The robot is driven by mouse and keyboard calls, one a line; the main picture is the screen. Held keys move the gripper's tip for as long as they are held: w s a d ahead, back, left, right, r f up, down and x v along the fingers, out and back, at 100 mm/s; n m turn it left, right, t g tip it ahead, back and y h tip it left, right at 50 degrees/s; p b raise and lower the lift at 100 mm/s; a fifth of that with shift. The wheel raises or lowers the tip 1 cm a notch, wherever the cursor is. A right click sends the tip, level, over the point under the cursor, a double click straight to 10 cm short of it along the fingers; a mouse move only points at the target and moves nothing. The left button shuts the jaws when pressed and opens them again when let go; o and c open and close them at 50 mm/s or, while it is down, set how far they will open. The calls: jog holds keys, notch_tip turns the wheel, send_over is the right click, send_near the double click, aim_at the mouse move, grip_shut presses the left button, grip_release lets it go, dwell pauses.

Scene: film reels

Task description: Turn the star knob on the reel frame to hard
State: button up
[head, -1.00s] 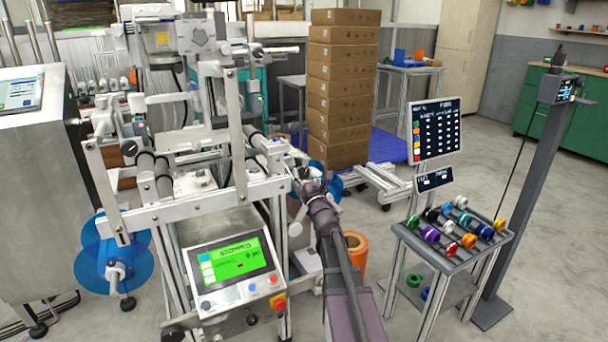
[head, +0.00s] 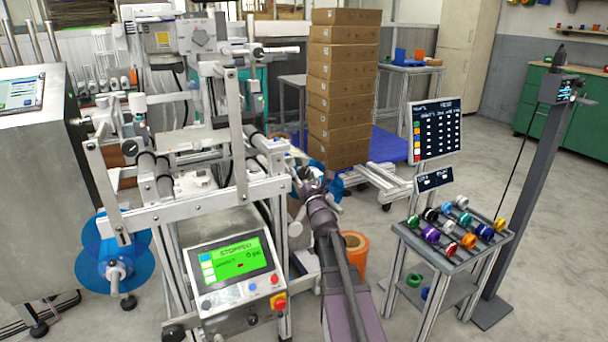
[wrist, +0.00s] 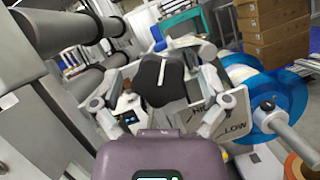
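The star knob (wrist: 160,82) is black with lobes and a white pointer line. It shows in the middle of the wrist view, with the line pointing up and leaning slightly right. A pale label plate (wrist: 232,118) with dark lettering, partly hidden, lies behind it. My gripper (wrist: 163,62) is open, with one grey finger on each side of the knob. I cannot tell whether the fingers touch it. In the head view my gripper (head: 303,178) is at the right side of the reel frame (head: 205,208), where my arm hides the knob.
A blue reel (wrist: 285,95) and a pale spindle stand close right of my gripper in the wrist view. Dark rollers (wrist: 45,75) are at left. A control panel (head: 232,270) reads STOPPED. A small table (head: 450,245) with coloured spools stands right.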

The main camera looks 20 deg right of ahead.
jog(key=shift+n, duration=0.6)
